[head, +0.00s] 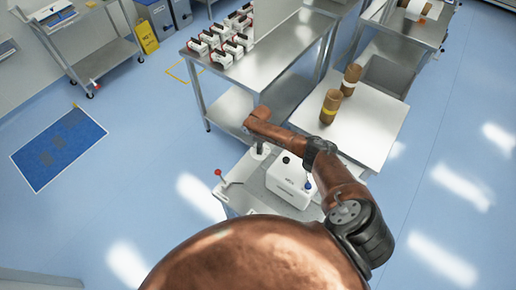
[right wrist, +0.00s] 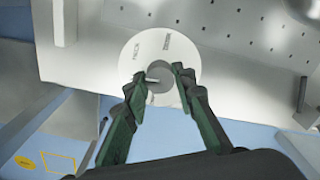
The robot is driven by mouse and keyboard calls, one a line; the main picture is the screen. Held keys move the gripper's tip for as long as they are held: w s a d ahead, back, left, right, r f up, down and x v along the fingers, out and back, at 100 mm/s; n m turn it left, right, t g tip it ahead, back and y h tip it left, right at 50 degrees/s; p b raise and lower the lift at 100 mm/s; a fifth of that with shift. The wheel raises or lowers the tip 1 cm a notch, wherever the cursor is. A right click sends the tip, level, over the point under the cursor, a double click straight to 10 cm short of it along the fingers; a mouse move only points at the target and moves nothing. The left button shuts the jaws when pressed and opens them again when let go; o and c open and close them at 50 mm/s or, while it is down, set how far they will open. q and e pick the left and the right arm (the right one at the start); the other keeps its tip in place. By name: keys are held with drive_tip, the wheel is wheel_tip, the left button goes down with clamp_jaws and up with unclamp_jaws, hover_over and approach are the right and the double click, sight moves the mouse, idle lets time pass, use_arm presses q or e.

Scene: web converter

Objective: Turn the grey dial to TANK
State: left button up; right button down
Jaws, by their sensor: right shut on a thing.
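The grey dial (right wrist: 160,80) sits at the middle of a round pale plate (right wrist: 133,66) in the right wrist view. My right gripper (right wrist: 160,74) has its dark green fingers on either side of the dial and is shut on it. A small light bar shows on the dial's left part, beside the left finger. Two small dark labels are printed on the plate's upper part, too small for me to read with certainty. In the head view, my right arm reaches over the steel stand, and its gripper and the dial are hidden. My left gripper is not in view.
A white box (head: 288,184) with a dark knob stands on the stand near my arm. A red-tipped lever (head: 218,173) sticks out at its left. Two brown cylinders (head: 331,106) stand on the white tabletop. A steel table (head: 275,62) holds several small white units.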

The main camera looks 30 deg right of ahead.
drive_tip(key=m+p, duration=0.1)
drive_tip(key=m, duration=0.2)
drive_tip(key=s+m+p, duration=0.1)
drive_tip(key=m, duration=0.1)
drive_tip(key=shift+d+f+m, duration=0.2)
drive_tip(key=shift+m, duration=0.2)
drive_tip(key=m+p, duration=0.1)
drive_tip(key=m, duration=0.4)
drive_tip(key=shift+a+p, duration=0.1)
drive_tip(key=shift+p, duration=0.2)
drive_tip(key=m+p, duration=0.1)
drive_tip(key=m, duration=0.5)
drive_tip(key=shift+m, duration=0.3)
drive_tip(key=m, duration=0.3)
drive_tip(key=shift+m, duration=0.4)
drive_tip(key=shift+d, duration=0.2)
drive_tip(key=c, duration=1.6)
unclamp_jaws()
drive_tip(key=shift+w+r, duration=0.1)
drive_tip(key=shift+w+a, duration=0.1)
